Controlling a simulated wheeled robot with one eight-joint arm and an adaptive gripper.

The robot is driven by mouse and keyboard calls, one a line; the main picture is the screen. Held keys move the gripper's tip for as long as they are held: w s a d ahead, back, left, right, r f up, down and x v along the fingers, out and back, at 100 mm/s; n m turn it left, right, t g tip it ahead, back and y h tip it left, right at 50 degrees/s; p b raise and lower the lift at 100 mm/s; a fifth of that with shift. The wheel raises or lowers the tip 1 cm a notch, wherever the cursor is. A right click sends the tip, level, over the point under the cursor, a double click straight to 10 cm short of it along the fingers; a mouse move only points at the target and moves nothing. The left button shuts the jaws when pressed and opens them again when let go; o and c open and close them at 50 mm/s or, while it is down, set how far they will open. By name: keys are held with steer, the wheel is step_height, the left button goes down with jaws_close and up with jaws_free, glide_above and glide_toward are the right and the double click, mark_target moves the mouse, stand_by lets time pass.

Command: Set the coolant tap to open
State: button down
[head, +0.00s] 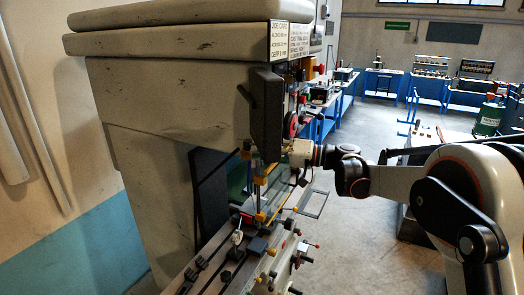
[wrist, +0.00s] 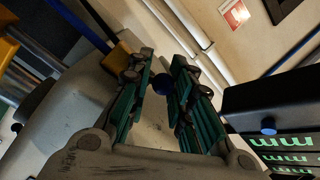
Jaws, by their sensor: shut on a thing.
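The knob cannot be made out there.
A dark readout box (wrist: 275,105) with green digits is close on the right in the wrist view. A yellow part (wrist: 117,57) is near the left finger. The machine table (head: 205,275) carries clamps and knobs below my gripper. Open floor (head: 350,235) lies to the right.

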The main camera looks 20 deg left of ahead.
steer(key=c, duration=1.8)
jaws_free()
steer(key=shift+s+a+r, duration=0.1)
steer(key=shift+s, duration=0.05)
steer(key=shift+o, duration=1.4)
steer(key=shift+s, duration=0.1)
steer(key=shift+s+r, duration=0.1)
steer(key=shift+s, duration=0.05)
steer(key=shift+w, duration=0.25)
steer(key=w+d, duration=0.1)
steer(key=d, duration=1.1)
steer(key=shift+w, duration=0.15)
